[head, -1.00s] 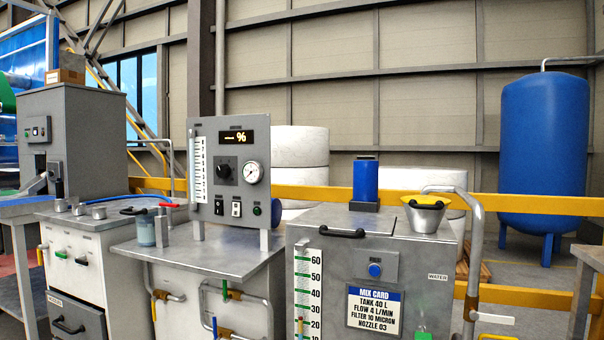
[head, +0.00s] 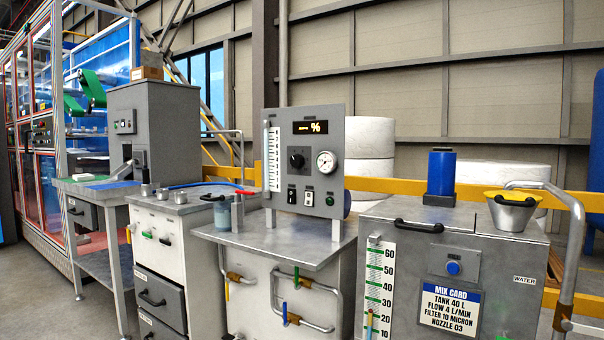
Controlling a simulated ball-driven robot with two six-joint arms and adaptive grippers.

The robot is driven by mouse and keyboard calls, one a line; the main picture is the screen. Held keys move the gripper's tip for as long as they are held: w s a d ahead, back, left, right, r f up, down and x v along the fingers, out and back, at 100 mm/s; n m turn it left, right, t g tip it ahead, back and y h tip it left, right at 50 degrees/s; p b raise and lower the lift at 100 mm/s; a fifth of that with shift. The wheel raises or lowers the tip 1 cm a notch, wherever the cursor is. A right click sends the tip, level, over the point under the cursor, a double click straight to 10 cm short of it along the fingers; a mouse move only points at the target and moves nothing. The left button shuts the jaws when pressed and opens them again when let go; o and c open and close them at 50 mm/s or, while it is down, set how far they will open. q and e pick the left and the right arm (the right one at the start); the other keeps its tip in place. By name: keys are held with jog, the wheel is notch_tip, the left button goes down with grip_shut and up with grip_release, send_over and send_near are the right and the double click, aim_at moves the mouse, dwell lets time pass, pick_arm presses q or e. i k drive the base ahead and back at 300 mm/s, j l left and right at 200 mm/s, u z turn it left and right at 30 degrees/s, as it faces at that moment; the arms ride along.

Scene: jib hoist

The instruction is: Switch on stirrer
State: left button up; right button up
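The blue stirrer motor (head: 441,173) stands upright on the lid of the grey mixing tank (head: 395,215) at the right. On the tank's front is a small grey switch box with a round blue button (head: 453,268), above the mix card (head: 462,312). I cannot tell from the button whether the stirrer runs. A grey control panel (head: 303,160) on the middle bench has a display reading "%", a black knob, a gauge, two rocker switches (head: 292,196) and a green button (head: 329,200). Neither of my grippers is in view.
A cup of liquid (head: 237,214) sits on the middle bench. A drawer cabinet (head: 160,250) and a grey machine (head: 155,128) are at the left.

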aim_at(308, 195)
jog(key=i+j+u, duration=0.25)
jog(key=i, duration=0.55)
jog(key=i+j+u, duration=0.15)
jog(key=i+u, duration=0.15)
jog(key=i, duration=0.5)
